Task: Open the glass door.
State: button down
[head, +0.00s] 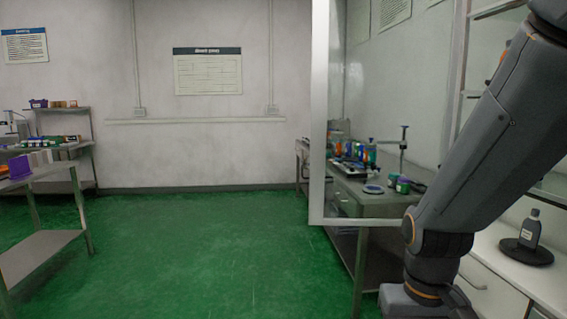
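The glass door (319,120) has a pale frame and a clear pane. Its upright edge and bottom rail show in the head view, right of the middle. It appears to stand swung out from the cabinet (459,85) at the right, whose front shows shelves behind it. A steel bench shows through the pane. My arm crosses the right side and hides part of the door's bottom rail and the cabinet. My gripper is out of the picture, so its hold on the door cannot be seen.
A dark bottle (532,230) stands on a black round base (526,253) on the white counter (500,273) at the lower right. A steel bench (378,199) with jars and bottles stands behind the door. Shelved tables (40,245) stand at the left. The green floor between is clear.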

aim_at(321, 13)
jog(key=u, duration=0.8)
jog(key=k, duration=1.1)
jog(key=u, duration=1)
jog(key=i, duration=0.85)
jog(key=z, duration=0.5)
jog(key=i, duration=1.25)
jog(key=z, duration=1.65)
jog(key=i, duration=0.7)
jog(key=z, duration=0.65)
